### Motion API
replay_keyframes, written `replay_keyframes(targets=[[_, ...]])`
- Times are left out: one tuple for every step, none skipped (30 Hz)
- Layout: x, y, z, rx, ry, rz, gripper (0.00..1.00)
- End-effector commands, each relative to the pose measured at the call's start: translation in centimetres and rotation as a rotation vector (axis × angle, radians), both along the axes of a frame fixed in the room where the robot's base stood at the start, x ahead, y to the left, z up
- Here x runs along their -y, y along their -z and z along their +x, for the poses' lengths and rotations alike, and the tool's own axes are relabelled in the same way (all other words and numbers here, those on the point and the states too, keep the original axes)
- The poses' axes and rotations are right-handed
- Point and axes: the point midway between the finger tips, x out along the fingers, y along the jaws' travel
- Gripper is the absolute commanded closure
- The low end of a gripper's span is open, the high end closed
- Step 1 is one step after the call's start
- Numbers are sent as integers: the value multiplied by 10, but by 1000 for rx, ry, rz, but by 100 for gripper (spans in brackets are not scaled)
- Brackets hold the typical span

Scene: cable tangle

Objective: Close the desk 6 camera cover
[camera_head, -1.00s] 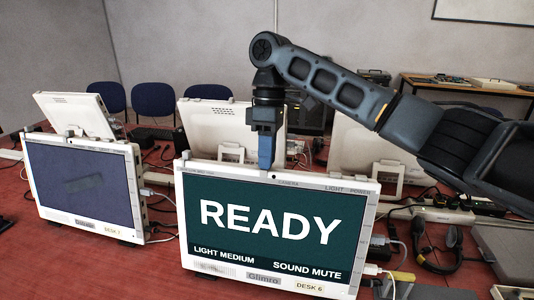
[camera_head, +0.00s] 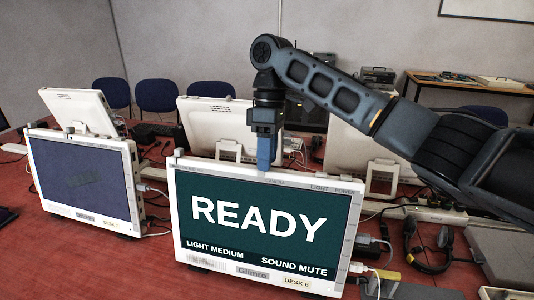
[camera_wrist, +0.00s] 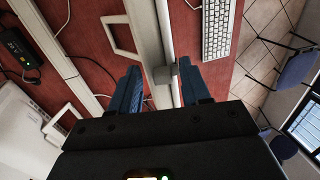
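The desk 6 monitor (camera_head: 262,226) stands upright in the head view, with READY on its screen and a DESK 6 label at lower right. My gripper (camera_head: 263,168) points down at its top edge, just left of the small CAMERA marking. In the wrist view my gripper (camera_wrist: 160,88) is open, its two blue fingers apart on either side of the monitor's top edge (camera_wrist: 169,38). A small grey block (camera_wrist: 164,75) on that edge, likely the camera cover, sits between the fingers. I cannot tell whether either finger touches it. The camera lens is not visible.
The desk 7 monitor (camera_head: 85,185) stands at left. White monitors (camera_head: 213,127) stand behind, with cables around them. A headset (camera_head: 430,247) lies on the red table at right. A keyboard (camera_wrist: 217,28) shows in the wrist view.

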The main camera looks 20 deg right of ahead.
Motion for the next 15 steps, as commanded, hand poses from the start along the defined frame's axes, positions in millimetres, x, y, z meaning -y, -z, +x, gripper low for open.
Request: replay_keyframes(targets=[[0,0,0,0,0,0,51],[0,0,0,1,0,1,51],[0,0,0,1,-1,1,51],[0,0,0,1,-1,1,51],[-1,0,0,1,-1,1,51],[-1,0,0,1,-1,1,51],[-1,-1,0,1,-1,1,51],[0,-2,1,2,-1,0,51],[0,-4,1,2,-1,0,51],[0,-6,1,3,-1,1,51],[1,-9,2,3,-1,1,51],[1,-14,3,4,-1,0,51],[2,-18,4,4,1,1,51],[3,-24,5,5,1,0,51],[4,-31,6,4,0,0,51]])
